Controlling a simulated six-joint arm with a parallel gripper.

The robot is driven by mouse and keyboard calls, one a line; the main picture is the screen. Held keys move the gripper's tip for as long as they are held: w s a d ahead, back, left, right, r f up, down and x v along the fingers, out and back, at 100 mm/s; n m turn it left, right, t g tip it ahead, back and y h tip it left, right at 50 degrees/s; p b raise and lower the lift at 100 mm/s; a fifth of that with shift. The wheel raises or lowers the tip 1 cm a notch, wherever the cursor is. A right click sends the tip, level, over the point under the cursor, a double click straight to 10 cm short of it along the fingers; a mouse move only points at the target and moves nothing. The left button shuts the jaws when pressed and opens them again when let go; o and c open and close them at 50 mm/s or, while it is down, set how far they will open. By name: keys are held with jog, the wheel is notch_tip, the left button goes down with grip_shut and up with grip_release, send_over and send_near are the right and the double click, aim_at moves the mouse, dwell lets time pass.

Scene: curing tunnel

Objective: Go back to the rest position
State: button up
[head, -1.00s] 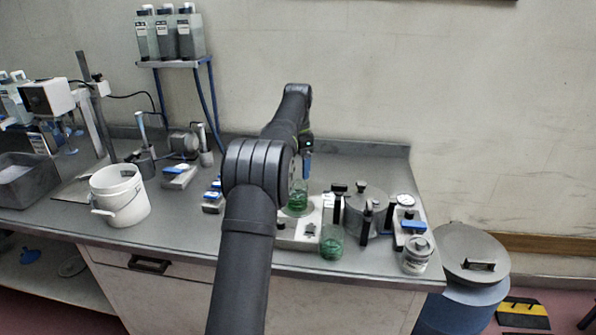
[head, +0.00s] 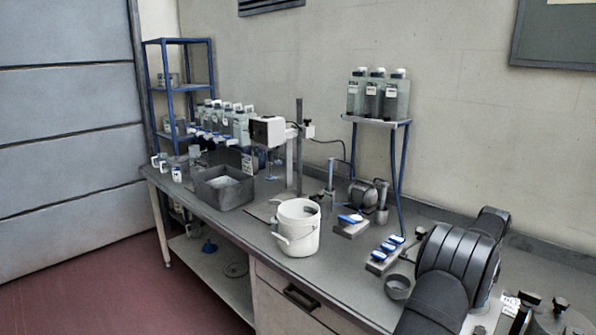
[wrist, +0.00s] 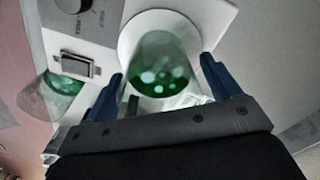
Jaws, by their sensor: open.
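My gripper (wrist: 161,75) shows in the wrist view with its two blue fingers apart, and nothing is clamped between them. A glass beaker with green liquid (wrist: 160,62) stands just beyond and between the fingertips, on a round white plate (wrist: 128,42) of a white device with a knob. I cannot tell whether a finger touches the glass. In the head view only my dark arm shows at the lower right; my gripper is outside that picture.
A second beaker with green liquid (wrist: 62,88) stands beside the device. In the head view the bench holds a white bucket (head: 298,242), a grey tray (head: 226,203), small blue-topped blocks (head: 384,258) and a bottle shelf (head: 376,121). A blue rack (head: 181,90) stands at the far left.

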jog(key=shift+f, duration=0.45)
jog(key=shift+r, duration=1.6)
notch_tip(320, 180, up, 9)
notch_tip(320, 180, down, 12)
jog(key=shift+f, duration=0.25)
notch_tip(320, 180, up, 10)
jog(key=s+a+f, duration=0.3)
jog(key=s+a, duration=0.8)
jog(key=a, duration=0.4)
jog(key=shift+w+a+f, duration=1.2)
jog(key=shift+a+f, duration=0.15)
jog(key=shift+f, duration=0.15)
